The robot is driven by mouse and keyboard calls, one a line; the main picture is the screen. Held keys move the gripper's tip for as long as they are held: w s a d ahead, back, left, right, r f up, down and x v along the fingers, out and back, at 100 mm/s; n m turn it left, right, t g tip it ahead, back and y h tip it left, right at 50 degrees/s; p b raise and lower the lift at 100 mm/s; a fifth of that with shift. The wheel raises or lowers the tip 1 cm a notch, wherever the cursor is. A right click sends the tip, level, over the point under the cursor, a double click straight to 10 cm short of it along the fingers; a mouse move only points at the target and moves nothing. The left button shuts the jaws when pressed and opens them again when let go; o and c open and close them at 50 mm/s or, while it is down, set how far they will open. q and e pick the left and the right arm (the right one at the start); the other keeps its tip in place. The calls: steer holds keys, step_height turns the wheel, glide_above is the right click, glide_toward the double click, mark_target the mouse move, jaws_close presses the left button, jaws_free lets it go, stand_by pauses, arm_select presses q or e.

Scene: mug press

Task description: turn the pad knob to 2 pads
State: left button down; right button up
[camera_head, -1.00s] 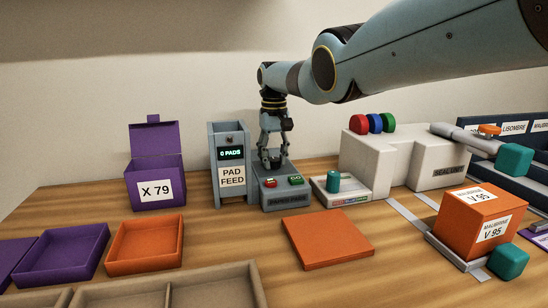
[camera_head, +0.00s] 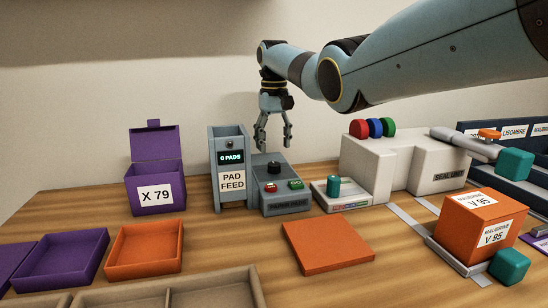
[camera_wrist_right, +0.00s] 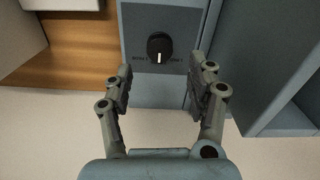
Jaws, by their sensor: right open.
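The pad knob (camera_head: 274,167) is a black round knob on top of a low grey control box (camera_head: 285,205) with a red and a green button. In the right wrist view the knob (camera_wrist_right: 160,47) has a white pointer line toward the bottom of the picture; the small lettering beside it is partly unreadable. The pad feed unit (camera_head: 231,165) beside the box has a display reading "0 PADS". My right gripper (camera_head: 274,146) is open and empty above the knob, not touching it. In the wrist view its fingers (camera_wrist_right: 165,88) stand apart. My left gripper is not in view.
A purple box (camera_head: 155,205) marked X 79 stands left of the feed. A white sealing unit (camera_head: 385,165) stands to the right, with a small pad holding a teal knob (camera_head: 333,186) before it. An orange lid (camera_head: 325,247) lies in front. An orange box (camera_head: 478,222) is at right.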

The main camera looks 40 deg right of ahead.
mark_target(274, 164)
step_height(274, 164, up, 6)
steer(key=shift+s, duration=0.1)
stand_by(0.7)
